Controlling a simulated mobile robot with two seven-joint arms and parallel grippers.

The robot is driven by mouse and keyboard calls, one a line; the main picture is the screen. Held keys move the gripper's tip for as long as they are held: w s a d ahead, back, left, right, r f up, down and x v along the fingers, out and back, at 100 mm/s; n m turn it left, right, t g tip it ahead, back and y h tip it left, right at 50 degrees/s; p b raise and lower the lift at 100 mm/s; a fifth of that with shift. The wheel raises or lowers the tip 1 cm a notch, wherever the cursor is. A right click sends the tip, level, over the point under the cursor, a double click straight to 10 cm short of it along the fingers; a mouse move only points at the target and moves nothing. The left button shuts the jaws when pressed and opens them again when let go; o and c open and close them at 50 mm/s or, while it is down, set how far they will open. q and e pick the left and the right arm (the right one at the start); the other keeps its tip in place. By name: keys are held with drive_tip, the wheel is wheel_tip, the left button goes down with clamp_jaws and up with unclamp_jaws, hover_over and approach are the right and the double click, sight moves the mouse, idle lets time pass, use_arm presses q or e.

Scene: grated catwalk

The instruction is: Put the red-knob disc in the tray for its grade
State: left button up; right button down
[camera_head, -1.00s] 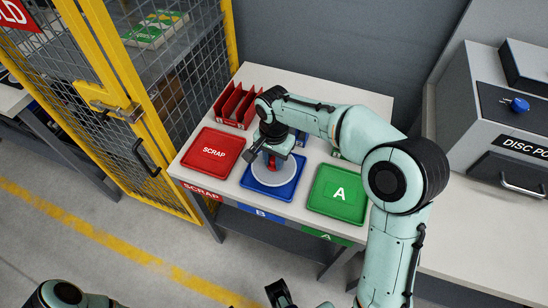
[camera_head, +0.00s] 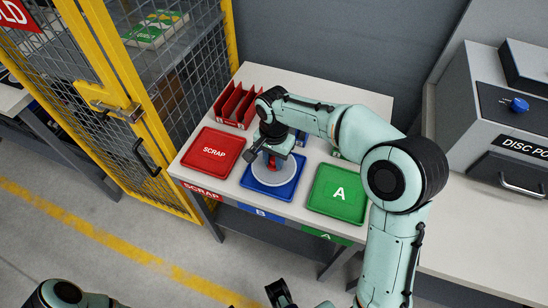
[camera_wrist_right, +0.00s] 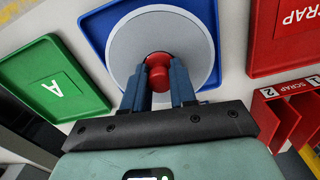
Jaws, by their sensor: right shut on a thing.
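The disc (camera_head: 268,178) is a pale grey round plate with a red knob (camera_wrist_right: 158,72) in its middle. It lies in or just over the blue tray (camera_head: 286,194), between the red SCRAP tray (camera_head: 213,150) and the green A tray (camera_head: 337,194). My right gripper (camera_head: 272,161) is above the disc, and in the right wrist view its two blue fingers (camera_wrist_right: 158,82) are shut on the red knob. I cannot tell whether the disc touches the tray floor. My left gripper (camera_head: 280,292) is partly in view at the bottom edge, and its fingertips are not clear.
A red slotted rack (camera_head: 238,104) stands behind the SCRAP tray. The white table (camera_head: 352,98) has tray labels along its front edge. A yellow-framed mesh cage (camera_head: 130,85) stands to the left, and a grey machine (camera_head: 500,120) with a blue knob to the right.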

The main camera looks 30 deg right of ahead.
drive_tip(key=shift+f+b, duration=0.75)
drive_tip(key=shift+f, duration=0.5)
drive_tip(key=shift+c, duration=2.2)
unclamp_jaws()
